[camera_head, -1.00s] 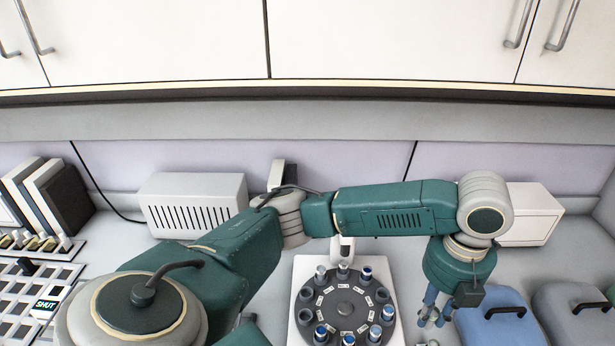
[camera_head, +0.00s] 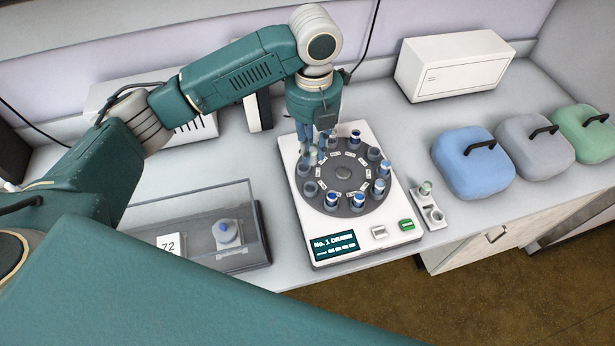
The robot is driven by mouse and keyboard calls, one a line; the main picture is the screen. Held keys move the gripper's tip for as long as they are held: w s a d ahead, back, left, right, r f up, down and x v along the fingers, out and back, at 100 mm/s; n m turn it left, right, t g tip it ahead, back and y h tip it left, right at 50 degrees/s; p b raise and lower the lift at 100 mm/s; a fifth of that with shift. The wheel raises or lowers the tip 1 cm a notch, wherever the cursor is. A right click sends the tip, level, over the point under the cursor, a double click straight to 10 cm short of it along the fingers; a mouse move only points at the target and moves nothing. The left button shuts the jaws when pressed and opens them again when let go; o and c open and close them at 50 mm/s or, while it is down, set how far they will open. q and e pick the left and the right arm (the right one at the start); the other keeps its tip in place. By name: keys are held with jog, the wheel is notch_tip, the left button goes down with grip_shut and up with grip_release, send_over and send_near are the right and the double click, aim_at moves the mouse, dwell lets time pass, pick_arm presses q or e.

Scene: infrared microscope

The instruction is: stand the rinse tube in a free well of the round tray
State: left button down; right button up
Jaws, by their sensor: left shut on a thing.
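The round tray (camera_head: 343,174) is a dark disc on a white instrument, ringed with wells. Several wells hold blue-topped tubes, such as one at the right (camera_head: 378,187). Dark, open-looking wells show at the left (camera_head: 310,188) and at the back right (camera_head: 373,154). My left gripper (camera_head: 313,152) points down over the tray's back-left edge, shut on a small pale-topped tube, apparently the rinse tube (camera_head: 314,157). Its fingers hide much of the tube, and I cannot tell whether its lower end is inside a well. My right gripper is out of view.
A small white rack (camera_head: 430,206) with a pale green-topped tube stands right of the instrument. A clear box (camera_head: 190,232) stands at its left. Blue (camera_head: 472,165), grey and green cases sit at the right. A white cabinet box (camera_head: 455,66) stands behind.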

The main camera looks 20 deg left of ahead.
pick_arm(q)
notch_tip(320, 180, down, 8)
jog(key=shift+a+r+p, duration=0.1)
jog(key=shift+p, duration=0.45)
notch_tip(320, 180, down, 4)
jog(key=shift+f+p, duration=0.25)
jog(key=shift+p, duration=0.1)
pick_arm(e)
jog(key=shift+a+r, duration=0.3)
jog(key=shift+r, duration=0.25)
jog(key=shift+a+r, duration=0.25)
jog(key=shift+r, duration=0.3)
pick_arm(q)
jog(key=shift+f, duration=0.2)
jog(key=c, duration=1.6)
grip_release()
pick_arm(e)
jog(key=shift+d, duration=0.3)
pick_arm(q)
jog(key=shift+r, duration=0.1)
